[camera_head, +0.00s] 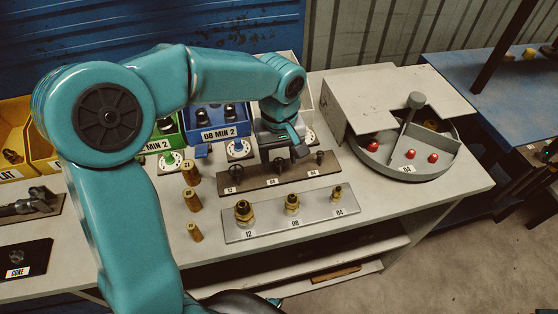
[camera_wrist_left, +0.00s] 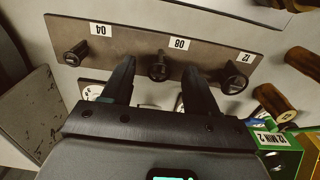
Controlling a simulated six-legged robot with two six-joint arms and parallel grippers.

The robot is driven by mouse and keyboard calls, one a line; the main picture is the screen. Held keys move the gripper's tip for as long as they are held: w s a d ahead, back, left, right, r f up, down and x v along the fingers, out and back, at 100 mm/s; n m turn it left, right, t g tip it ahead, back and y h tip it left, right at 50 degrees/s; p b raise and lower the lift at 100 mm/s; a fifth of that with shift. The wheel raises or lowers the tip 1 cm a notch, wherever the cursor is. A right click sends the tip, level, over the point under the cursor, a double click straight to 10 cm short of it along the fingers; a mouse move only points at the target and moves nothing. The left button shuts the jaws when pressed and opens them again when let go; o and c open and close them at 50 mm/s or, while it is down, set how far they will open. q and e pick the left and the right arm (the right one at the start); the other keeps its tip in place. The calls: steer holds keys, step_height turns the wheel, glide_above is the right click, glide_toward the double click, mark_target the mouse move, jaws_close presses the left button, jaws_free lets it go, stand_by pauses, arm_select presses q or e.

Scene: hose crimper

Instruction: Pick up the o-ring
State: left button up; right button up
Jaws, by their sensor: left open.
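I cannot make out an o-ring for certain. Small white squares with posts stand in front of the bins: one with a green post (camera_head: 170,160), one by the blue bin (camera_head: 238,149), one partly hidden behind my gripper. My left gripper (camera_head: 283,154) is open, pointing down over the brown plate (camera_head: 258,183) near its 08 place. In the left wrist view, the open fingers (camera_wrist_left: 158,85) are either side of the black 08 fitting (camera_wrist_left: 158,69), with nothing visible held. Black fittings 04 (camera_wrist_left: 76,55) and 12 (camera_wrist_left: 234,77) flank it. My right gripper is not in view.
A metal plate (camera_head: 290,220) with brass fittings is in front. Several brass cylinders (camera_head: 191,199) stand to its left. A blue bin (camera_head: 214,124) and a green bin (camera_wrist_left: 289,142) stand behind.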

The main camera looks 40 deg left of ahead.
arm_select(q)
steer(key=shift+w+f, duration=0.1)
steer(key=shift+f, duration=0.05)
jaws_close()
stand_by(0.5)
